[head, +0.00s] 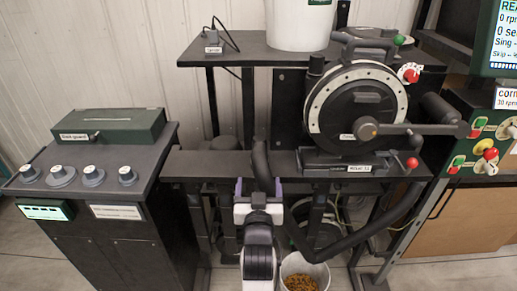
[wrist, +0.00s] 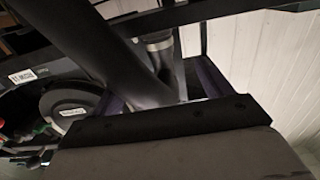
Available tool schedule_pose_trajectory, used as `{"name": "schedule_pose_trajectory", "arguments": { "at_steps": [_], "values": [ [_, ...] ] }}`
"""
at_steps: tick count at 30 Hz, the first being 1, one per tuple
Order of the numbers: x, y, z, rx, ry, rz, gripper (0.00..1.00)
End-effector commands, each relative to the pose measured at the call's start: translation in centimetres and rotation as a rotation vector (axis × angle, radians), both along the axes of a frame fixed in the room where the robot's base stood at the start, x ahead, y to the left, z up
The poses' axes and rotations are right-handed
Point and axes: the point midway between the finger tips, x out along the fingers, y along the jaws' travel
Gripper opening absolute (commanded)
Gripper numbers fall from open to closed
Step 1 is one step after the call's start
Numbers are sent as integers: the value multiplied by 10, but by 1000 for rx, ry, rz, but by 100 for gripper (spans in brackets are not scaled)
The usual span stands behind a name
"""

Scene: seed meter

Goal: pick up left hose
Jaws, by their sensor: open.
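A short dark hose (head: 260,158), the left one of two that I see, stands up at the front edge of the bench, left of the round seed meter (head: 357,105). My gripper (head: 259,188) is open just in front of and below it, its purple-sided fingers apart. The hose's lower part is hidden behind the gripper. In the wrist view a thick dark hose (wrist: 115,55) runs down between the fingers of my gripper (wrist: 165,92); I cannot tell whether they touch it. A second, longer hose (head: 365,235) curves below the bench at the right.
A control cabinet (head: 97,195) stands left, and a button panel (head: 485,140) right. A white hopper (head: 298,25) sits on the upper shelf.

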Motion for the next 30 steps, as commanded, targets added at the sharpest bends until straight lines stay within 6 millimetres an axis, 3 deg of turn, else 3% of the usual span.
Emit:
{"name": "schedule_pose_trajectory", "arguments": {
  "at_steps": [3, 9, 14, 24, 30],
  "values": [
    [27, 1, 4, -1, -3, 2, 79],
    [57, 2, 4, 1, -5, 4, 79],
    [66, 2, 4, 1, -6, 4, 79],
    [110, -1, 8, 0, -5, 4, 79],
    [116, 0, 6, 0, -5, 4, 79]
  ]
}}
